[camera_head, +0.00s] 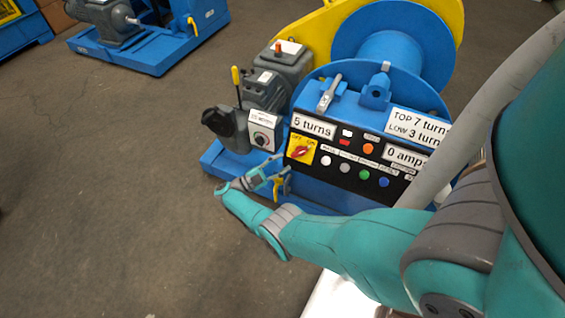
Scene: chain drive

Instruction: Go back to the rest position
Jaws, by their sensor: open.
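My gripper (281,179) is at the end of my teal arm, low in front of the blue winch machine (225,160). Its fingers are apart and appear empty, near the left end of the control panel (325,168). I cannot tell whether a fingertip touches the machine. The panel carries a red rotary switch on a yellow plate (300,150), several coloured buttons, and labels reading "5 turns" and "0 amps". My forearm hides the lower right of the machine.
A grey motor (280,75) with a yellow-tipped lever (236,76) stands left of the blue drum (385,45). Another blue machine (150,55) stands at the back left. The grey floor (110,190) at left is clear.

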